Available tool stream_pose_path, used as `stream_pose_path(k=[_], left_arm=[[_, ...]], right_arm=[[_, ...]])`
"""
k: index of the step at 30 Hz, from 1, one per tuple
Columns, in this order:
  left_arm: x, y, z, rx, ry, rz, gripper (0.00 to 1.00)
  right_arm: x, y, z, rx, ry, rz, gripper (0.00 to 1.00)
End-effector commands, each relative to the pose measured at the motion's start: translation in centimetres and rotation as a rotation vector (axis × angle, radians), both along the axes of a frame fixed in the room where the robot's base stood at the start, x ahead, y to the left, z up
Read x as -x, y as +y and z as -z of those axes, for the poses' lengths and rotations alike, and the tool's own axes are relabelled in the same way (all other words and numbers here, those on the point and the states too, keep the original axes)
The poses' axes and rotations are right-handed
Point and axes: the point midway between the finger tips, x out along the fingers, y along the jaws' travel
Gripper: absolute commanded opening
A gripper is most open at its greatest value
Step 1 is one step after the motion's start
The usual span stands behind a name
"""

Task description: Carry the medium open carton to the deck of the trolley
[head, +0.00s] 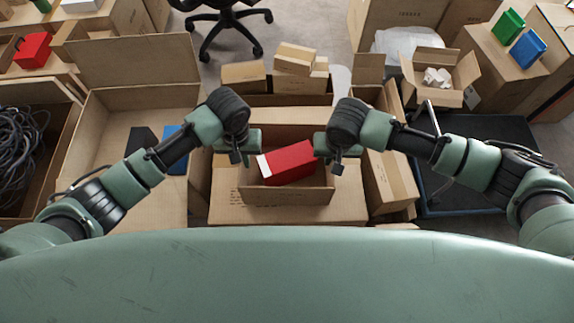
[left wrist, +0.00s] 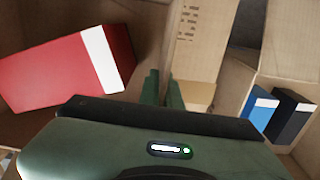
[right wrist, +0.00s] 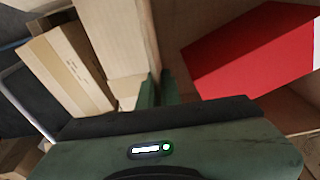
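The medium open carton (head: 290,196) holds a red box-like item with a white end (head: 288,163) and is in front of me, above a larger closed carton (head: 345,208). I cannot tell whether the two touch. My left gripper (left wrist: 164,88) has its fingers on either side of the carton's left wall, closed on it. My right gripper (right wrist: 159,88) is closed the same way on the right wall. In the head view, both grippers sit at opposite sides of the carton. The trolley's dark deck (head: 512,132) is at the right, partly hidden by my right arm.
A large open carton (head: 105,115) with blue and black items stands at the left. Tall cartons (head: 388,180) stand between the held carton and the trolley. A small open carton (head: 440,75) with white items is behind the trolley. Closed cartons (head: 296,60) are stacked behind.

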Motion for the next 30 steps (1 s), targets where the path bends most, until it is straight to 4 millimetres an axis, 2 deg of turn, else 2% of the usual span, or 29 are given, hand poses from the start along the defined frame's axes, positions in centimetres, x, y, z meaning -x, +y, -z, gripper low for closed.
stream_pose_path(k=[14, 30], left_arm=[[-0.1, 0.0, -0.4, 0.0, -0.003, 0.0, 0.0], [-0.1, 0.0, -4.9, 0.0, -0.002, 0.0, 0.0]], right_arm=[[-0.1, 0.0, -0.5, -0.001, -0.003, 0.0, 0.0], [-0.1, 0.0, -5.0, -0.001, -0.002, 0.0, 0.0]])
